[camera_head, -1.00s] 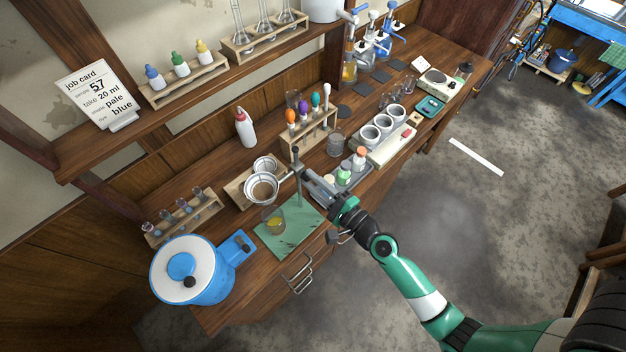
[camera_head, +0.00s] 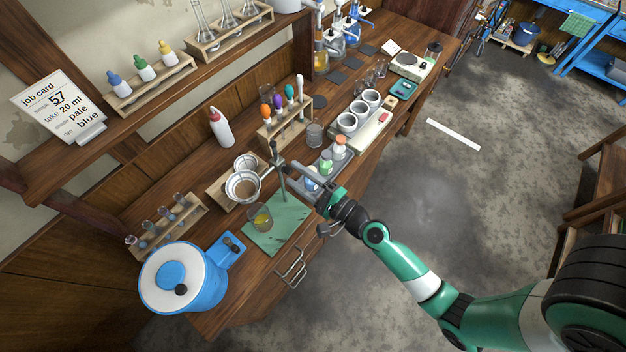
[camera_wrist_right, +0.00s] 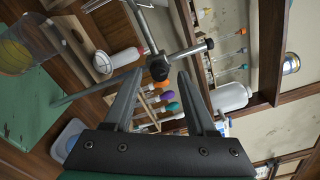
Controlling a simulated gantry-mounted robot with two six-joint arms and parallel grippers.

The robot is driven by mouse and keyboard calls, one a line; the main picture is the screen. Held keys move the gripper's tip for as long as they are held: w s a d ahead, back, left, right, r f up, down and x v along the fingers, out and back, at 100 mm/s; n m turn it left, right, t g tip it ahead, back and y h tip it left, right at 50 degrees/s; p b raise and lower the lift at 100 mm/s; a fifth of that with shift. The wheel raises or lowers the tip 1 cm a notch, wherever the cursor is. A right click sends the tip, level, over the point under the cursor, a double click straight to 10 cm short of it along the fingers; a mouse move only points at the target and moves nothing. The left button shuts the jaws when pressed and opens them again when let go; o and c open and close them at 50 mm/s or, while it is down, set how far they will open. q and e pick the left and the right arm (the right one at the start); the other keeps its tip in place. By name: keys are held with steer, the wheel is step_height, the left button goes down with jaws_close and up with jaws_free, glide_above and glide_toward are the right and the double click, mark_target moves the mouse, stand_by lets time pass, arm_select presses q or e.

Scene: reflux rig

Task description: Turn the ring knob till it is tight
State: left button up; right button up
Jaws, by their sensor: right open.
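In the right wrist view, the clamp on the rod carries a dark round knob (camera_wrist_right: 159,70), which I take to be the ring knob. My right gripper (camera_head: 297,172) reaches in from the right of the stand. Its fingers are open, with the knob in line between the tips (camera_wrist_right: 160,74). I cannot tell whether either finger touches it. My left gripper is not in view.
A tray with small capped bottles (camera_head: 326,168) sits close beside my right gripper. A rack of coloured droppers (camera_head: 284,129) and a white wash bottle (camera_head: 221,128) stand behind. A blue-and-white pot (camera_head: 183,278) is at front left. Open floor lies right of the bench.

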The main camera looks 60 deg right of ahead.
steer(key=s+a+b, duration=0.1)
steer(key=s+b, duration=0.2)
steer(key=s, duration=0.7)
steer(key=shift+s, duration=0.25)
